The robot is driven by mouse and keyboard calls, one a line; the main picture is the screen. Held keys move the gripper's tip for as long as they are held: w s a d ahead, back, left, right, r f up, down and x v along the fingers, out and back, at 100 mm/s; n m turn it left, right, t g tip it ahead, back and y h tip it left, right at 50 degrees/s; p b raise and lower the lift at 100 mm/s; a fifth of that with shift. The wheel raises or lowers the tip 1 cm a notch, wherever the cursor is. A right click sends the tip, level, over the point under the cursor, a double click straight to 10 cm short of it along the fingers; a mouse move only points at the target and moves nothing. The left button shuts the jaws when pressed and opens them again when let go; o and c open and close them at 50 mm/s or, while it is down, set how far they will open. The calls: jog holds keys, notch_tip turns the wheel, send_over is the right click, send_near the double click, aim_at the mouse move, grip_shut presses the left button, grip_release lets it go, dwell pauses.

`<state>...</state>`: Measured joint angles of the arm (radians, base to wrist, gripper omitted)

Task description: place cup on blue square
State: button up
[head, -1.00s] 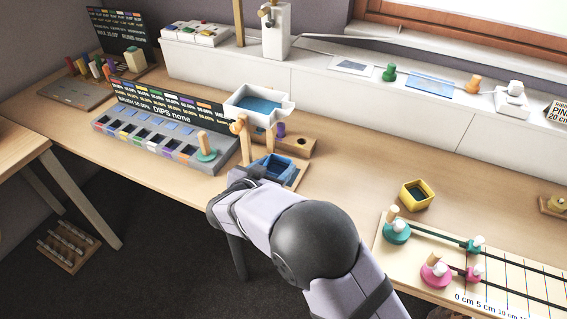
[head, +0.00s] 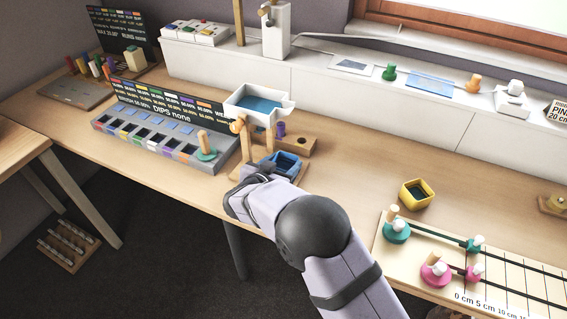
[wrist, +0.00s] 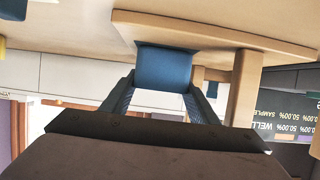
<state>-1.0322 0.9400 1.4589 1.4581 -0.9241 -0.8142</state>
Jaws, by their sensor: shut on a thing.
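A blue cup (head: 284,160) is at the wooden stand, below a white tipping tray, in the head view. In the wrist view, which looks upside down, the cup (wrist: 164,66) sits between the two fingertips. My gripper (wrist: 162,82) is shut on the cup. In the head view my wrist hides the fingers and the cup's near side. I cannot tell whether the cup's base touches the wooden board. Several small blue squares (head: 146,118) lie along the grey slotted block, and a larger pale blue rectangle (head: 429,85) lies on the white ledge.
The white tray (head: 258,105) on wooden posts stands close behind the cup. A green-based peg (head: 205,150) is on the slotted block to the left. A yellow cup (head: 416,195) and a ruled board (head: 510,268) with pegs are to the right. Bare table lies between.

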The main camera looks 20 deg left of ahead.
jog(key=shift+f, duration=0.1)
jog(key=o, duration=1)
jog(key=shift+r, duration=0.2)
jog(key=v, duration=1.2)
